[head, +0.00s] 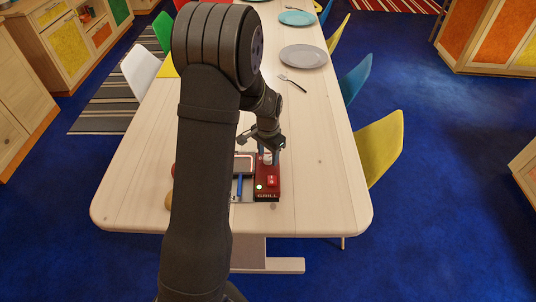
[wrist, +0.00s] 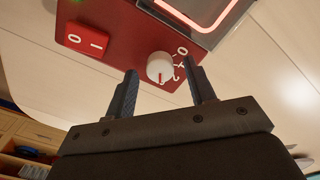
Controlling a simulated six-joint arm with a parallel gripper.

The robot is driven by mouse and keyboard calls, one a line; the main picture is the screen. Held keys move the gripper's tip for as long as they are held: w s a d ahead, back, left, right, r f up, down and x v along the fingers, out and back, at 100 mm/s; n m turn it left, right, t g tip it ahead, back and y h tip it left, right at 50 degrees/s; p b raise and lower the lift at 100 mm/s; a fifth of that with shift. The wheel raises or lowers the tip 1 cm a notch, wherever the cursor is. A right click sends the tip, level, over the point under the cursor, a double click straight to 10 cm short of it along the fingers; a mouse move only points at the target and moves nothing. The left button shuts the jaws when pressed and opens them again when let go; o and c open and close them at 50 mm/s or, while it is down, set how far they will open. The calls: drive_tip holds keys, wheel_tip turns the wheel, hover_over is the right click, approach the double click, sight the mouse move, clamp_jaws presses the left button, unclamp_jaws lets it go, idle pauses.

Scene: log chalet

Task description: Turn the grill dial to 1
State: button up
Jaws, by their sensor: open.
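The red grill control panel (head: 267,188), marked GRILL, sits on the wooden table. Its white round dial (wrist: 160,67) has a red pointer line facing down in the wrist view. A 0 and what looks like a 2 are printed to the dial's right; other marks are unclear. In the head view the dial is partly covered by my gripper (head: 268,152), which is above the panel's far end. In the wrist view my gripper (wrist: 164,74) is open, one finger on each side of the dial. I cannot tell whether they touch it.
A red rocker switch (wrist: 82,41) marked 0 and I sits on the panel beside the dial. The grill's heating part (wrist: 205,12) glows red-edged next to it. Plates (head: 303,57) and a fork (head: 293,83) lie farther along the table. The table right of the grill is clear.

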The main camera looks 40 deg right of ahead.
drive_tip(key=shift+f, duration=0.3)
drive_tip(key=c, duration=1)
